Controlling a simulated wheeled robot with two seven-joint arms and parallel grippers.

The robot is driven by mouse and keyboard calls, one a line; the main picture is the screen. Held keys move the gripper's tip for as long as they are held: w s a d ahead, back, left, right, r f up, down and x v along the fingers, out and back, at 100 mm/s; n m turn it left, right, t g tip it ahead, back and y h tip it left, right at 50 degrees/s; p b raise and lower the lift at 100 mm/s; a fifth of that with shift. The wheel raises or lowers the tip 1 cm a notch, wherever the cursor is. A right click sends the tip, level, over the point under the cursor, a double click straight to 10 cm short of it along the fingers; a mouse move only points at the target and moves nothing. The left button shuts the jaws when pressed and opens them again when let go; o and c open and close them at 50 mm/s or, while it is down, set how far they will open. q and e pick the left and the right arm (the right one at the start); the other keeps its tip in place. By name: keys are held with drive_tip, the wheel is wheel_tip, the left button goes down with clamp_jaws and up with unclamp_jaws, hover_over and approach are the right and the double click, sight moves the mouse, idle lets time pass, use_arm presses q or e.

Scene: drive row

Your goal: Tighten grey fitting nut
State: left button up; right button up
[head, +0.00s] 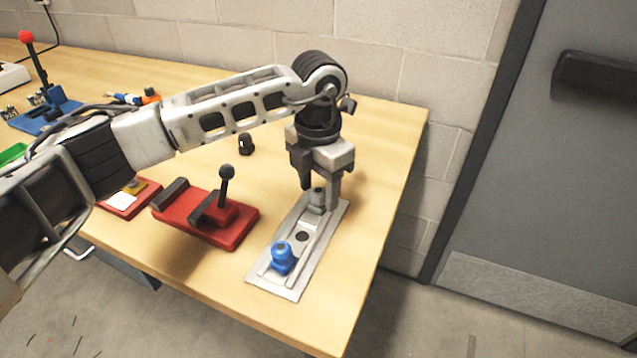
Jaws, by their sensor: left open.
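The grey fitting nut (317,197) stands at the far end of a light grey metal plate (290,290) on the wooden bench. My left gripper (319,197) points down over the grey nut, with its two fingers apart, one on each side of it. I cannot tell whether the fingers touch the nut. A blue fitting nut (282,257) sits at the near end of the same plate. My right gripper is not in view.
A red clamp fixture (231,229) with a black knob stands left of the plate. A small black piece (245,143) lies behind it. A blue base with a red-topped lever (45,110) is at far left. The bench's right edge (391,230) is close to the plate.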

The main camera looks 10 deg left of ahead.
use_arm(q)
drive_tip(key=c, duration=1)
drive_tip(key=shift+f+m+b, duration=0.25)
drive_tip(key=shift+m+b, duration=0.55)
drive_tip(key=shift+b, duration=0.25)
drive_tip(key=shift+m+b, duration=0.35)
drive_tip(key=shift+m, duration=0.15)
drive_tip(key=shift+r+m, duration=0.2)
drive_tip(key=shift+m, duration=0.2)
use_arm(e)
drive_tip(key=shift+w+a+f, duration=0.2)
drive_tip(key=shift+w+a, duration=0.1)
use_arm(q)
drive_tip(key=o, duration=1)
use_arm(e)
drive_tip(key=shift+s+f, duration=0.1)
